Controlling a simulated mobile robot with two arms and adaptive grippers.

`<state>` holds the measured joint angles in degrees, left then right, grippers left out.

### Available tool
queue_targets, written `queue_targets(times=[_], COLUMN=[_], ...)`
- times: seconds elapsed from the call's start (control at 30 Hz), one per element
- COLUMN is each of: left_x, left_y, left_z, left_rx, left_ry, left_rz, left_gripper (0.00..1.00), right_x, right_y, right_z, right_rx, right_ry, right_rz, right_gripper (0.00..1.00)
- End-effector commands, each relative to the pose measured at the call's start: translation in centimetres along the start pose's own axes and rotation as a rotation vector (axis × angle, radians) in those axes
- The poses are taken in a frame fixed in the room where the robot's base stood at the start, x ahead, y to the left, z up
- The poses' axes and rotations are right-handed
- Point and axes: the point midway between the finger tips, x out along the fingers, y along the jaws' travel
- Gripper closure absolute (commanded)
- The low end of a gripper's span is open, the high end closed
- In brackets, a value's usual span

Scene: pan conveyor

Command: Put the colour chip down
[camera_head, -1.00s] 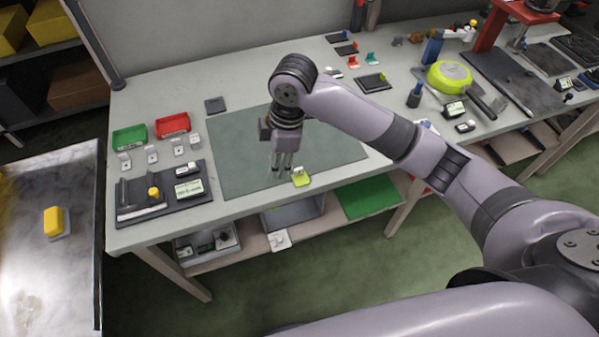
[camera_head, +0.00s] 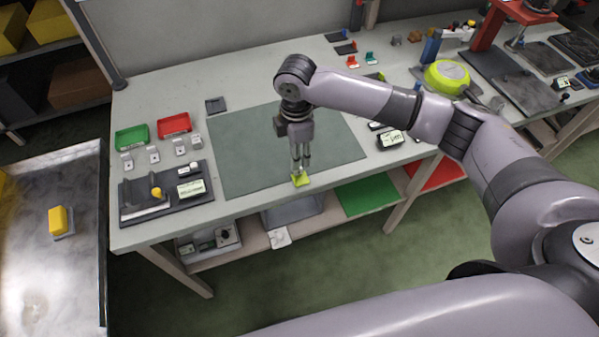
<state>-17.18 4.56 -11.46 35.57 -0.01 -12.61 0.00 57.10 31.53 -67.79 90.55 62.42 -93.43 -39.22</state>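The yellow-green colour chip (camera_head: 301,181) is at the front edge of the grey-green mat (camera_head: 235,150) on the workbench. My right gripper (camera_head: 300,173) points straight down with its fingertips at the chip, apparently touching it. The fingers look close together and cover part of the chip, but I cannot tell whether they are shut on it. I also cannot tell whether the chip rests fully on the mat. My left gripper is not in view.
Left of the mat are a green tray (camera_head: 132,137), a red tray (camera_head: 174,124), several small pale blocks and a dark board (camera_head: 130,208). A labelled device (camera_head: 391,140) lies right of the mat. Most of the mat is clear.

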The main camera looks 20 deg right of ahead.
Motion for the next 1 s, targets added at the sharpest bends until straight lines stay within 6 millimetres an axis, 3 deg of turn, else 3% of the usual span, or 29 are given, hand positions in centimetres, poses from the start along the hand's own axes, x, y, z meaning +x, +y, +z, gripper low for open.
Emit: queue_targets(times=[0.27,0.57,0.83,1.0], left_x=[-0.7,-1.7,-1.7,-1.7], left_y=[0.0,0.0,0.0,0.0], left_z=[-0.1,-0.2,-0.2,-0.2], left_rx=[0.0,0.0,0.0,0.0], left_ry=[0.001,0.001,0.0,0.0], left_rz=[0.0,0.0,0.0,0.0], left_gripper=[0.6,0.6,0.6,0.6], right_x=[2.1,6.1,6.5,6.5], right_y=[0.0,0.1,0.1,0.1], right_z=[0.2,0.4,0.4,0.4], right_rx=[0.0,-0.001,-0.001,-0.001], right_ry=[-0.002,-0.001,0.0,0.0], right_rz=[-0.002,-0.001,0.001,0.001], right_gripper=[0.7,0.7,0.7,0.81])
